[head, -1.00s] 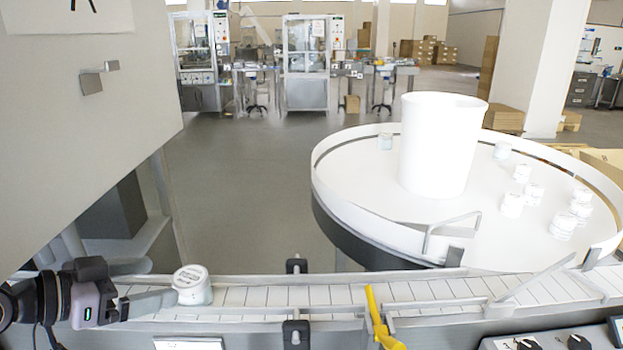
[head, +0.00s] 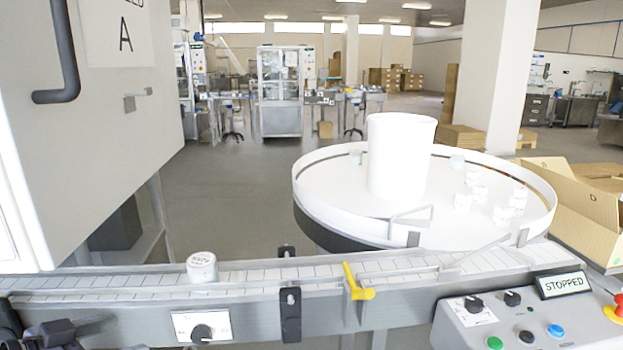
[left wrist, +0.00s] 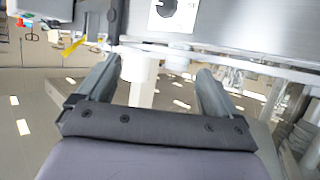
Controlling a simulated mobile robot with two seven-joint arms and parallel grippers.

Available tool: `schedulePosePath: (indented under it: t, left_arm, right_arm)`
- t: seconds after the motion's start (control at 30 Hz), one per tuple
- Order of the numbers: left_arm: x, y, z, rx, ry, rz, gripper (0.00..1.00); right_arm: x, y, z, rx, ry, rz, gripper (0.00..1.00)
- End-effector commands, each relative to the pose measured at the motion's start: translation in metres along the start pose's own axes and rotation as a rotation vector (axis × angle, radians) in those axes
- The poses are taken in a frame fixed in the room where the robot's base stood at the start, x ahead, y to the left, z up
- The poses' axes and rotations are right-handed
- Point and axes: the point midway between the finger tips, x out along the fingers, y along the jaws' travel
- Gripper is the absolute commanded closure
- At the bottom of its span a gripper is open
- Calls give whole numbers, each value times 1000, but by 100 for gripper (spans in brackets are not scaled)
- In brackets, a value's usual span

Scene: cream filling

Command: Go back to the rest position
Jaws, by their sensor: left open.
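A white lidded jar (head: 202,267) stands upright on the conveyor (head: 255,272) at the left of the head view. My left gripper (head: 88,327) shows only partly at the lower left corner of that view, in front of the conveyor and apart from the jar. In the left wrist view its two fingers (left wrist: 158,75) are spread wide with nothing held between them. A pale shape beyond the fingers is too unclear to name. My right gripper is in neither view.
A round turntable (head: 330,206) carries a tall white drum (head: 400,155) and several jars. A yellow lever (head: 354,283) sticks up at the conveyor. A control panel (head: 470,322) stands at the lower right, and a large cabinet (head: 110,125) at the left.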

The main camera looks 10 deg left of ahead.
Motion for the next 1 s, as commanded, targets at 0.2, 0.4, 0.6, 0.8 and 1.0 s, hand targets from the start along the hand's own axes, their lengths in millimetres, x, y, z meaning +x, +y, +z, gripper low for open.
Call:
schedulePosePath:
  t: [0.2, 0.4, 0.6, 0.8, 1.0]
  left_arm:
    - [23, 6, 99, -96, -69, -134, 6]
    - [41, 52, 188, -141, -148, -217, 6]
    - [56, 123, 244, -144, -200, -243, 6]
    - [64, 169, 261, -128, -215, -239, 6]
    - [66, 178, 263, -121, -216, -238, 6]
  right_arm:
    - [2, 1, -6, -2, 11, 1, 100]
    - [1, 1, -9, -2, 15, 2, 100]
    - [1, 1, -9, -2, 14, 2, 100]
    - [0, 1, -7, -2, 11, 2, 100]
    - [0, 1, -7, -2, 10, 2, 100]
